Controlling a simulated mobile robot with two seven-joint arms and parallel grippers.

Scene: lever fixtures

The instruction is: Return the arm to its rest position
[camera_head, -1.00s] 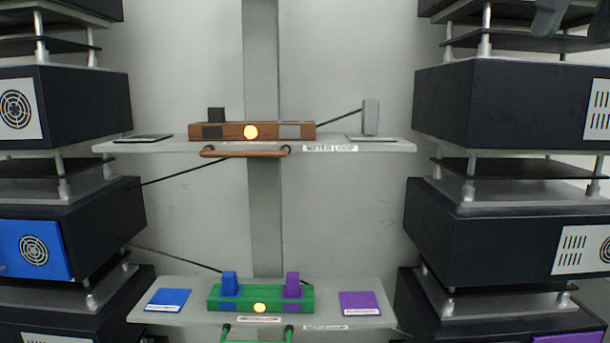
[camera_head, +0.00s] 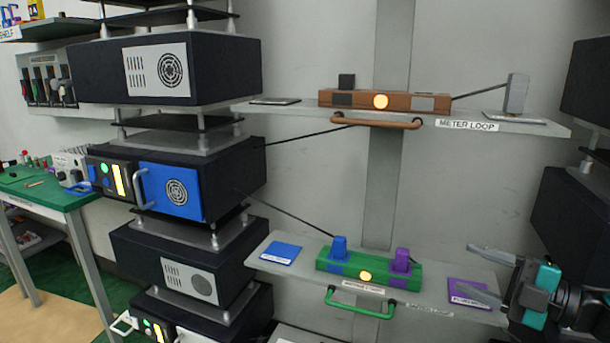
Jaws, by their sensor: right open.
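My right gripper (camera_head: 464,268) comes in from the right edge in the head view, with teal parts on its dark body. Its two grey fingers are spread apart and point left, with nothing between them. They show in front of the lower shelf's right end and partly cover a purple pad (camera_head: 462,290). My left arm and gripper are not in view.
The lower shelf (camera_head: 420,318) bears a green block (camera_head: 345,259) with blue and purple upright pieces. The upper shelf (camera_head: 540,127) bears a brown block (camera_head: 420,102). Stacked dark units (camera_head: 185,75) stand left, more at right. A green-topped table (camera_head: 60,198) is far left.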

